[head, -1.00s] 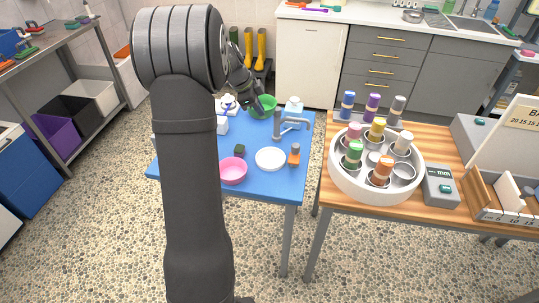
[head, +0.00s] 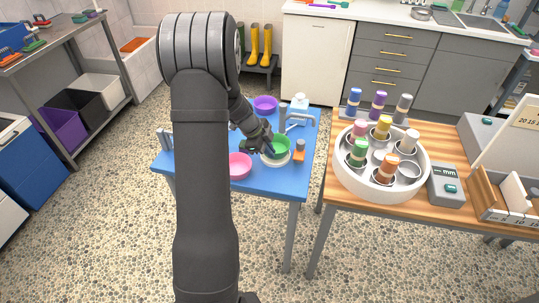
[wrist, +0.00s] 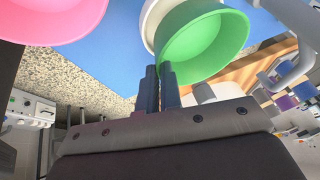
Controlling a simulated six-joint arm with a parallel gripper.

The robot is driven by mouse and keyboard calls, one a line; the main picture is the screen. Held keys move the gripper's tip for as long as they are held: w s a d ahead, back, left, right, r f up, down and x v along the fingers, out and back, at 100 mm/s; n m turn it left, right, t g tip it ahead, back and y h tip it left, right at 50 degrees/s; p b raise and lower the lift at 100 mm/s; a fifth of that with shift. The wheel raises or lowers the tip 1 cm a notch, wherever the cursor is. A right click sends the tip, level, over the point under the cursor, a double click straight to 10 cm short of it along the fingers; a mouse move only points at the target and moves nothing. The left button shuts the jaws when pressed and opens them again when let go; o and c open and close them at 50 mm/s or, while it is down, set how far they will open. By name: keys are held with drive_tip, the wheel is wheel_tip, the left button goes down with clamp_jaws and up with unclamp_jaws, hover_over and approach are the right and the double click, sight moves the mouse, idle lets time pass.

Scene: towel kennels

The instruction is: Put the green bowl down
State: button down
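The green bowl (head: 281,146) is over the white plate (head: 270,163) on the blue table (head: 270,185). I cannot tell whether it rests on the plate or hangs just above it. In the wrist view, the green bowl (wrist: 205,48) hides most of the white plate (wrist: 152,20). My gripper (wrist: 161,72) has its two dark fingers close together at the bowl's near rim, shut on it. In the head view, my gripper (head: 268,152) is at the bowl's left side.
A pink bowl (head: 240,166) stands left of the plate, a purple bowl (head: 265,104) behind. A grey tap (head: 284,118), a white dispenser (head: 299,102) and an orange-topped bottle (head: 299,152) stand close by. A wooden table (head: 350,202) with a round white tray (head: 345,178) is to the right.

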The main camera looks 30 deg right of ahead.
drive_tip(key=shift+f, duration=1.15)
drive_tip(key=shift+f, duration=0.15)
drive_tip(key=c, duration=1.6)
unclamp_jaws()
drive_tip(key=v, duration=1.2)
